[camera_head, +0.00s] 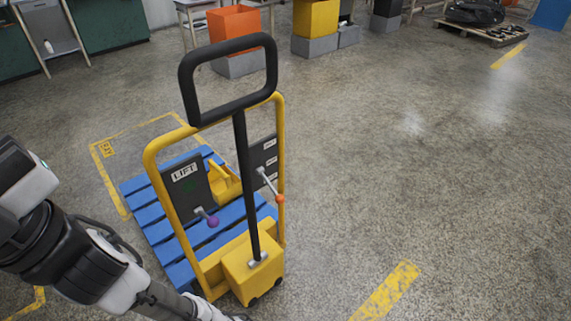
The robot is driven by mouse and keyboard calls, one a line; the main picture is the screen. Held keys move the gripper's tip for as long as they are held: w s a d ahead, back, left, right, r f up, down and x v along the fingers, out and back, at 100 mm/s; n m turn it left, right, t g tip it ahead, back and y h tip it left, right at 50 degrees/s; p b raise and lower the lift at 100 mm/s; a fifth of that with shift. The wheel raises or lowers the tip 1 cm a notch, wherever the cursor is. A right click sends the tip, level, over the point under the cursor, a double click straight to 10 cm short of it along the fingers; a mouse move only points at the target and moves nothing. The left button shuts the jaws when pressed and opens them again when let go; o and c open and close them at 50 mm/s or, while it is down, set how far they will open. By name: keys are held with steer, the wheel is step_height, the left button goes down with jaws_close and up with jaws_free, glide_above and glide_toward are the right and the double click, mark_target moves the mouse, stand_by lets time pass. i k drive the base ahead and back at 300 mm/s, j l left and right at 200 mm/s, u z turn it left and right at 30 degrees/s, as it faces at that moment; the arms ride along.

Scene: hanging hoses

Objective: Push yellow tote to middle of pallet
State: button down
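A blue slatted pallet (155,215) lies on the floor behind a yellow hand lift truck (160,165) with a black handle. A yellow shape (224,184), which looks like the yellow tote, shows on the pallet between the truck's dark panels. The panels and frame hide much of it, so I cannot tell its exact place on the slats. My arm reaches in from the left, low in front of the truck. My gripper (236,317) is at the bottom edge, near the truck's yellow base, and mostly cut off. Its fingers cannot be made out.
The truck has a purple-knobbed lever (212,221) and an orange-knobbed lever (280,199). An orange bin (234,22) and another yellow bin (316,18) stand on grey blocks at the back. Yellow tape marks the floor. The floor to the right is clear.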

mark_target(225, 186)
steer(key=i+l+z, duration=0.2)
steer(key=z, duration=0.15)
steer(key=i+l+z, duration=0.1)
steer(key=i+z, duration=0.35)
steer(key=z, duration=0.25)
steer(key=i+l+z, duration=0.15)
steer(key=i+z, duration=0.15)
steer(key=i, duration=0.9)
steer(key=i+u, duration=0.85)
steer(key=i, duration=0.15)
steer(key=i+u, duration=0.45)
steer(key=u, duration=0.3)
steer(key=i+u, duration=0.5)
steer(key=u, duration=0.25)
steer(key=i+u, duration=0.2)
steer(key=u, duration=0.2)
steer(key=i+u, duration=0.15)
steer(key=u, duration=0.25)
steer(key=i+l+u, duration=0.15)
steer(key=i+u, duration=0.3)
steer(key=i+l+u, duration=0.25)
steer(key=u, duration=0.15)
